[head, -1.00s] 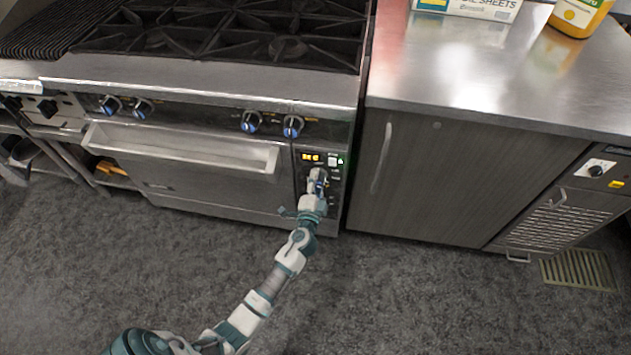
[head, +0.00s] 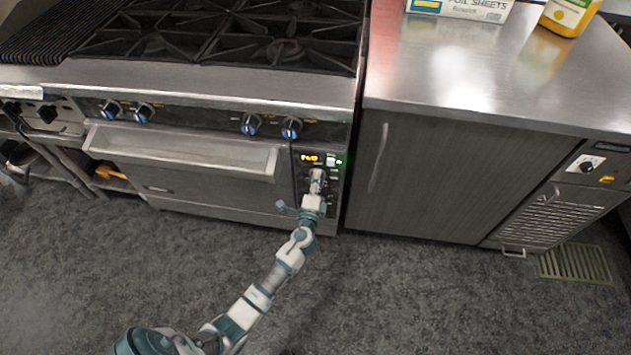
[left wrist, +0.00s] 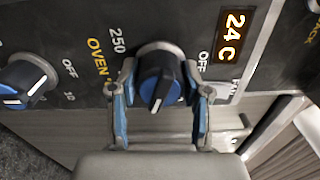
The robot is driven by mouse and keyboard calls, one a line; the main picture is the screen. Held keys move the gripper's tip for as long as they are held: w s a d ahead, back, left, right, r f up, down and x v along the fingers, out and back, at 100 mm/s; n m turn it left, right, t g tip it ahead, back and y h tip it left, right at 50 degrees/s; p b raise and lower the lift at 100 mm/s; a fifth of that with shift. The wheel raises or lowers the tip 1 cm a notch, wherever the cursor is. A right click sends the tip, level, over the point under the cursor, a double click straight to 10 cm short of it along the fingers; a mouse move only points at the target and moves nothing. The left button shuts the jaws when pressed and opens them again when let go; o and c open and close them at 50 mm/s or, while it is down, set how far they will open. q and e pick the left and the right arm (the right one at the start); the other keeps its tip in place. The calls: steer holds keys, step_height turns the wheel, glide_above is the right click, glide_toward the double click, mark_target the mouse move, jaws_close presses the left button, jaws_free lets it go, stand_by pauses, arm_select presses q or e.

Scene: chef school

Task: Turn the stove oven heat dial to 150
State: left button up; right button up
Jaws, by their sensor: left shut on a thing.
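The oven heat dial (left wrist: 160,82) is a black knob with a blue face and a white pointer line, on the black oven panel. In the left wrist view its pointer points down, slightly left, with "250" and "OVEN" to its left and "OFF" to its right. My left gripper (left wrist: 160,112) has a finger on either side of the dial and is shut on it. It also shows in the head view (head: 316,176), where it hides the dial. A lit orange display (left wrist: 233,35) beside the dial reads "24 C". My right gripper is not in view.
A second blue-faced knob (left wrist: 27,82) sits beside the dial. In the head view, the oven door handle (head: 185,155) sticks out left of my gripper, and several burner knobs are above. A wooden-fronted cabinet (head: 430,180) stands to the right. The grey floor (head: 420,300) is clear.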

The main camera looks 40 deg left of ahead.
arm_select(q)
steer(key=shift+s+d+f, duration=0.1)
steer(key=shift+d+f, duration=0.05)
steer(key=shift+f, duration=0.4)
steer(key=o, duration=1.2)
steer(key=shift+c, duration=0.2)
steer(key=shift+r, duration=0.2)
steer(key=shift+r, duration=0.1)
steer(key=v, duration=1.1)
steer(key=shift+s+d, duration=0.15)
steer(key=shift+s, duration=0.2)
